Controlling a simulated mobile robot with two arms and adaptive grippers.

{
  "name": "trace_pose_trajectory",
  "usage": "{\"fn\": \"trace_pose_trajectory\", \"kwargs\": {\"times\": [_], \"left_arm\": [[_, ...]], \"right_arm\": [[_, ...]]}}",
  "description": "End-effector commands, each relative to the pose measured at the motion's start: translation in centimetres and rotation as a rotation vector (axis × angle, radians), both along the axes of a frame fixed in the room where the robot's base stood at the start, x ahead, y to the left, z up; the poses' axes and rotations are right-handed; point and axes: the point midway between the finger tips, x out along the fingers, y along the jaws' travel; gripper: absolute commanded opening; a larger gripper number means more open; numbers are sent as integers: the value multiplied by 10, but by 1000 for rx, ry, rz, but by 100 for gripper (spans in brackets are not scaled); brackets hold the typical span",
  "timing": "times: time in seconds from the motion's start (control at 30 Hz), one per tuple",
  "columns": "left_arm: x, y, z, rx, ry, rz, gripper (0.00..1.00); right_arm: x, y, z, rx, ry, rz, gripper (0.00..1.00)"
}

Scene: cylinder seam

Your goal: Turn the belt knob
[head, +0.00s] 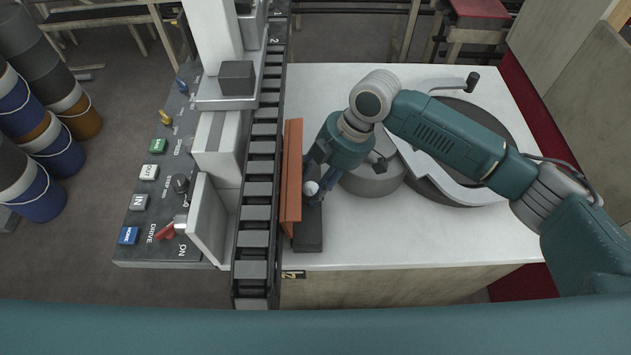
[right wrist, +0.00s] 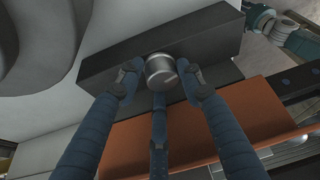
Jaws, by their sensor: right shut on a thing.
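The belt knob is a short round metal knob (right wrist: 160,70) on a long dark grey block (right wrist: 205,42) in the right wrist view. In the head view the knob shows as a small pale round top (head: 311,188) beside the orange board. My right gripper (right wrist: 160,78) has blue fingers around the knob, with one on each side and one below it, and is shut on it. In the head view my right gripper (head: 316,180) comes down over the dark block (head: 308,236) and partly hides the knob. My left gripper is in neither view.
An orange board (head: 291,180) stands right beside the knob, along the dark belt (head: 257,215). A control panel with buttons and a red switch (head: 166,231) lies to the left. A round grey drum (head: 373,178) stands close to the right gripper on the white table (head: 420,245).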

Motion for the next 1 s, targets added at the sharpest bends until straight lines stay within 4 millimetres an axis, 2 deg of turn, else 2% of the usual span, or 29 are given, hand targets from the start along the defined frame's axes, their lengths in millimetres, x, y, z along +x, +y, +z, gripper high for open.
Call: {"fn": "trace_pose_trajectory", "kwargs": {"times": [0.03,0.57,0.6,0.67,1.0], "left_arm": [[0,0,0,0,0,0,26],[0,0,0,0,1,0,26],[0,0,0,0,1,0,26],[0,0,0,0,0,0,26],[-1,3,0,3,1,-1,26]], "right_arm": [[-2,7,4,16,0,19,11],[-3,7,4,18,2,43,11],[-3,7,4,18,2,43,43],[-3,7,4,17,2,43,53],[-1,4,7,14,1,42,53]]}}
